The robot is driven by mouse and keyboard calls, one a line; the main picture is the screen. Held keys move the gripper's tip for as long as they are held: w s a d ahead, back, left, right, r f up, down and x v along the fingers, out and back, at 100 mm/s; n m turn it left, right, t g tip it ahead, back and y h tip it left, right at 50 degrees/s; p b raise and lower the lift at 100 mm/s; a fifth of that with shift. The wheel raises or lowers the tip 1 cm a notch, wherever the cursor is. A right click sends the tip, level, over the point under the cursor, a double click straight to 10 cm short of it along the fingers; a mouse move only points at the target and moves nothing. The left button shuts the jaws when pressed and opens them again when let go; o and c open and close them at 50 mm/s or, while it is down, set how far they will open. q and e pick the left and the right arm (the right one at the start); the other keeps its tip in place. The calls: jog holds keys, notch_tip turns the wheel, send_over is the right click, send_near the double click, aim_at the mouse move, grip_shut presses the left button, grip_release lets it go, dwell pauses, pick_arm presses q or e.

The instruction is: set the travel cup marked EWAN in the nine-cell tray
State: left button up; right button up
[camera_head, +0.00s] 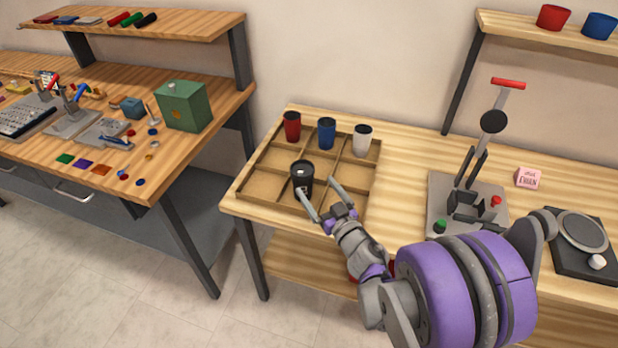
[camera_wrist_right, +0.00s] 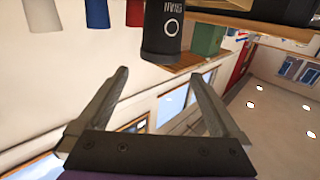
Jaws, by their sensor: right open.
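The black travel cup (camera_head: 302,172) stands upright in the middle column of the nine-cell wooden tray (camera_head: 262,160); whether its base is in the centre or front cell is hard to tell. In the right wrist view the black cup (camera_wrist_right: 163,32) appears upside down, with pale lettering too small to read surely and a white ring. My right gripper (camera_head: 315,187) is open just in front of the cup. In the wrist view its spread fingers (camera_wrist_right: 158,76) are empty, with the cup beyond the tips. My left gripper is not in view.
Red (camera_head: 292,127), blue (camera_head: 326,133) and white (camera_head: 362,140) cups stand in the tray's back row. A lever press (camera_head: 470,200), a pink lettered block (camera_head: 528,178) and a dark device with a round plate (camera_head: 583,232) are to the right. Bare tabletop lies between tray and press.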

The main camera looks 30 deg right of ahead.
jog(key=s+a+f+g, duration=0.3)
jog(key=s+a+g, duration=0.3)
jog(key=s, duration=0.4)
jog(key=s+a+f+g+y, duration=0.1)
jog(key=s+a+f+g, duration=0.3)
jog(key=s+a+g, duration=0.3)
jog(key=s+a, duration=0.1)
jog(key=s, duration=0.3)
jog(key=shift+s+a+n, duration=0.25)
jog(key=shift+s+n, duration=0.05)
jog(key=shift+n, duration=0.1)
